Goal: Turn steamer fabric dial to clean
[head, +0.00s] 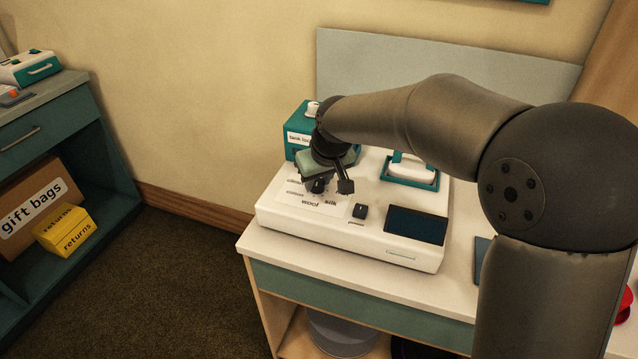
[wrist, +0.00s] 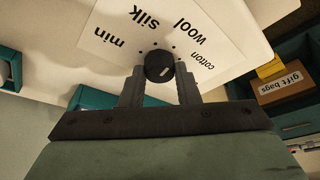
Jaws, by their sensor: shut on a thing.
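The white steamer base (head: 340,240) stands on the table, with a printed dial panel on its top. In the wrist view the black round fabric dial (wrist: 158,66) sits on the panel, with a short pale mark on its face toward the lower right. Labels min, silk, wool and cotton fan around it; I see no clean label, and the panel's near part is hidden by my gripper. My gripper (wrist: 159,76) is shut on the dial, one finger at each side. In the head view my gripper (head: 318,187) is over the panel and mostly hides the dial.
Beside the panel are a small black switch (head: 360,211), a dark screen (head: 416,224) and a teal-rimmed holder with a white piece (head: 410,168). A teal box (head: 298,140) stands behind the base. A teal shelf with a gift bags box (head: 35,200) is at the left.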

